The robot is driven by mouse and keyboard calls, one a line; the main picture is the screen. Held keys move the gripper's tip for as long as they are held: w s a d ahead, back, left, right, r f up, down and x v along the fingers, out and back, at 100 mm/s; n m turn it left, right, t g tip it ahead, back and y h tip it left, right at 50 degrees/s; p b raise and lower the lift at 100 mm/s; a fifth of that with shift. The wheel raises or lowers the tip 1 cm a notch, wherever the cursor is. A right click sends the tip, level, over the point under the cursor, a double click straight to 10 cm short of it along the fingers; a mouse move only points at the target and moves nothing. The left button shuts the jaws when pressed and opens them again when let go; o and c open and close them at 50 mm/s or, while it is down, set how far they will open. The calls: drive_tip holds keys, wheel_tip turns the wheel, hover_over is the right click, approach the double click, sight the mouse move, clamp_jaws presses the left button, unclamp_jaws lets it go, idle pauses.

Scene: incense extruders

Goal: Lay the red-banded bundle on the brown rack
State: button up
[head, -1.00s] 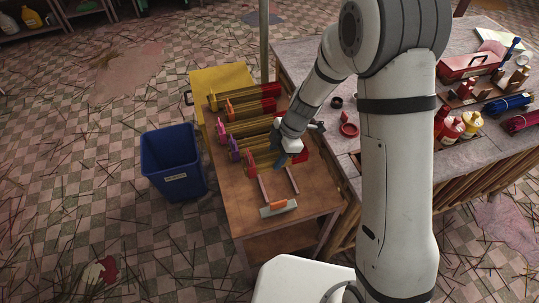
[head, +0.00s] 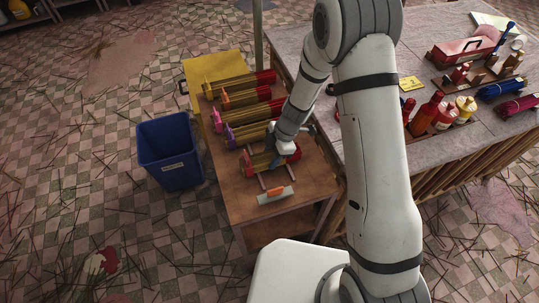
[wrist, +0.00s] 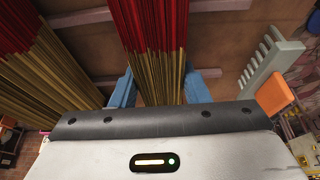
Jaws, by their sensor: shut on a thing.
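The red-banded bundle (head: 262,162) of sticks, with dark red ends, is in my gripper (head: 273,161) above the front of the brown side table. My gripper is shut around its middle. In the wrist view the bundle (wrist: 155,45) runs between the two blue-grey fingers. The brown rack (head: 263,183) shows as two thin rails under the bundle, with their front ends sticking out. The rails (wrist: 80,17) also show behind the bundle in the wrist view. I cannot tell whether the bundle touches them.
Several other bundles (head: 247,112) with coloured bands lie in a row behind. The nearest has a purple band (head: 230,137). A grey comb-like tool (head: 275,195) with an orange part lies just in front of the rack. A blue bin (head: 170,150) stands left; a cluttered workbench (head: 375,115) stands right.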

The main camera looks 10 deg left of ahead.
drive_tip(key=o, duration=1.1)
drive_tip(key=shift+s, duration=0.1)
drive_tip(key=shift+r+p, duration=0.25)
drive_tip(key=shift+p, duration=0.25)
drive_tip(key=d+r+m+t+b, duration=0.1)
drive_tip(key=d+r+m+b, duration=0.15)
drive_tip(key=d+r, duration=0.45)
drive_tip(key=d+r+m+b, duration=0.1)
drive_tip(key=d+r+m, duration=0.2)
drive_tip(key=r, duration=0.8)
drive_tip(key=s+d+r+m+t+h, duration=0.1)
drive_tip(key=s+d+r+m, duration=0.2)
drive_tip(key=s+d+m, duration=0.2)
drive_tip(key=s+d+r+m+t+h, duration=0.1)
drive_tip(key=s+d+r+m+t, duration=0.1)
drive_tip(key=s+d+r+m, duration=0.2)
drive_tip(key=s+d+r+m+t+h, duration=0.1)
drive_tip(key=s+d+r+m, duration=0.3)
drive_tip(key=d+m, duration=0.3)
drive_tip(key=shift+s+m+t+h, duration=0.3)
drive_tip(key=shift+s+m, duration=0.5)
drive_tip(key=shift+m, duration=0.55)
